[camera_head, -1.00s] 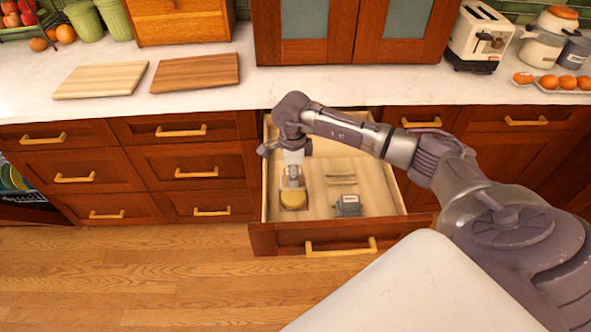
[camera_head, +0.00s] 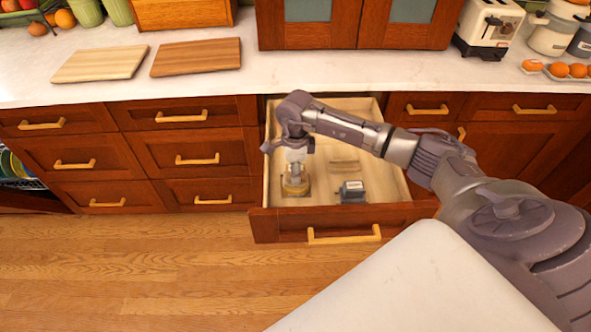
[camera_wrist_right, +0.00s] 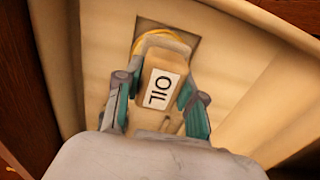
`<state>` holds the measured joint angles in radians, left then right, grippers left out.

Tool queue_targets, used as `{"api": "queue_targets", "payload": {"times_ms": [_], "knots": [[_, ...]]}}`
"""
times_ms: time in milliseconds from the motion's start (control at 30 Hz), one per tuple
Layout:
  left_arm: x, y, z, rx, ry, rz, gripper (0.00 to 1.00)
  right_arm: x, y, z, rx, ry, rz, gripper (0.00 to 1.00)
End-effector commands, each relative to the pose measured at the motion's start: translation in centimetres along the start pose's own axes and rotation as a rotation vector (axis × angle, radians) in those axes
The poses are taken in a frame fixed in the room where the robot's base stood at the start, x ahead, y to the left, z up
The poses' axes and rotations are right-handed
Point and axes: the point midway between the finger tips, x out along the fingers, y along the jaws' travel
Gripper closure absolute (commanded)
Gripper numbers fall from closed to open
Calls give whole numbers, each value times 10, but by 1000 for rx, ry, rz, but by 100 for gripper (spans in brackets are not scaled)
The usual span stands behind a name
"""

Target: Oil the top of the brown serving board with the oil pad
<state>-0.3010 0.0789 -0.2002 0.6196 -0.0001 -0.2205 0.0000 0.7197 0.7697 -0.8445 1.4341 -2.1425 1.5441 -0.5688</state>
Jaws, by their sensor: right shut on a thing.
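The oil pad (camera_head: 296,190) sits in the open drawer at its left side. In the right wrist view it is a tan block with a label reading OIL (camera_wrist_right: 163,88) and a yellow edge, resting on a dark square. My right gripper (camera_head: 295,180) points down into the drawer and is shut on the oil pad, one finger on each side of the block. The brown serving board (camera_head: 196,57) lies flat on the counter, left of the drawer. My left gripper is not in view.
A pale board (camera_head: 100,64) lies left of the brown one. The open drawer (camera_head: 335,216) also holds a small grey block (camera_head: 352,191). A wall cabinet (camera_head: 345,22) hangs low above the counter. A toaster (camera_head: 488,27) and eggs stand at the right.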

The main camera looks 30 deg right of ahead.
Motion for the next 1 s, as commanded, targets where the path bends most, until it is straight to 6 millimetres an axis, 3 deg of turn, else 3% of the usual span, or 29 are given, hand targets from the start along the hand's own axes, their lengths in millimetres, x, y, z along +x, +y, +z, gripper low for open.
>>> {"api": "queue_targets", "payload": {"times_ms": [1000], "knots": [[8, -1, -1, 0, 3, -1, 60, 9, 0, 0, 1, 0, -1, 89]]}}
